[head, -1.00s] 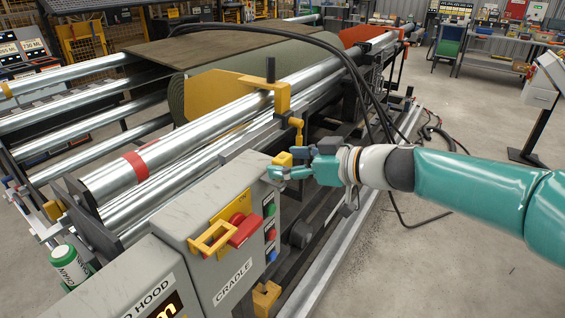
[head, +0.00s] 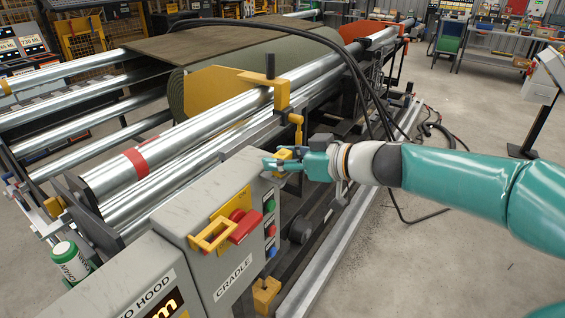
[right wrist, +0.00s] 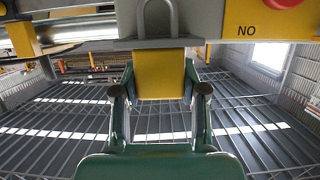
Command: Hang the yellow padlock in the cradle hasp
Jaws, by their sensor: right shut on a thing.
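The yellow padlock (head: 284,154) is in my right gripper (head: 274,164), above the far right corner of the grey CRADLE box. In the right wrist view its yellow body (right wrist: 160,75) sits between the two fingers, with a grey shackle (right wrist: 158,15) at the top edge of the picture. The fingers are shut on the body. The yellow hasp (head: 209,238) is on the CRADLE box beside a red handle (head: 244,227), left of and nearer than the padlock, and apart from it. My left gripper is not in view.
The grey CRADLE box (head: 225,268) carries green, red and blue buttons on its right side. Steel rollers (head: 200,125) and a yellow bracket (head: 282,95) lie behind. Black cables (head: 372,100) hang behind my right arm. Open floor lies to the right.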

